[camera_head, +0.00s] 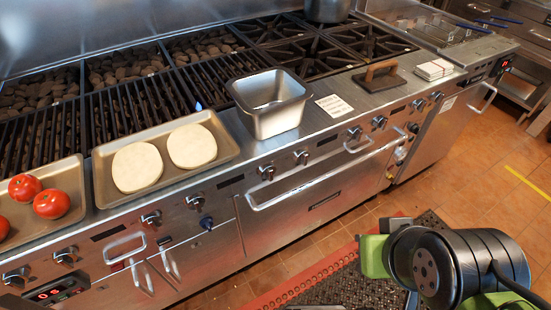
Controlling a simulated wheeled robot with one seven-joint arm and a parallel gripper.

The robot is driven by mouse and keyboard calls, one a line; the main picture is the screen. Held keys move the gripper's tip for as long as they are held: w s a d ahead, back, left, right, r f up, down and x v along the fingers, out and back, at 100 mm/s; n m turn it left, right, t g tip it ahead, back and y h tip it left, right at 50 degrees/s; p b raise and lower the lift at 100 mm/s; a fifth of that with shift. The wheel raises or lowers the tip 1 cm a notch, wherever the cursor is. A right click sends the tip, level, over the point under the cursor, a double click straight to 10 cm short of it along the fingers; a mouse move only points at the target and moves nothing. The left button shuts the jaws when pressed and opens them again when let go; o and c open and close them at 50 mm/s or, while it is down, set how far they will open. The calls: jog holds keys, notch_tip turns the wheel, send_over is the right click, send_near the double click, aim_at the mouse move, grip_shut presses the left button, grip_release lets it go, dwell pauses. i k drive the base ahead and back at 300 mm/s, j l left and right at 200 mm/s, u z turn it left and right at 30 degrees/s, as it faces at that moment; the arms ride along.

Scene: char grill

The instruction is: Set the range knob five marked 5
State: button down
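From the left, I see knobs below the trays, such as one knob (66,256), another knob (151,218) and another knob (196,201). Farther right are a knob (266,172), a knob (301,157), a knob (354,132) and a knob (379,121). The markings are too small to read, so I cannot tell which is marked 5 or how it is set. My green and black arm shows at lower right, apart from the panel. My gripper's fingers are not visible.
A tray with tomatoes (78,170), a tray with two pale rounds (104,193), a steel pan (276,120) and a brown-handled press (379,84) sit on the front ledge. Handles (255,202) stick out below the knobs. A dark mat (360,286) lies on the tiled floor.

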aim_at(267, 170)
jog(key=j+u, duration=0.45)
jog(key=i+j+u, duration=0.1)
jog(key=j+u, duration=0.4)
jog(key=j, duration=0.1)
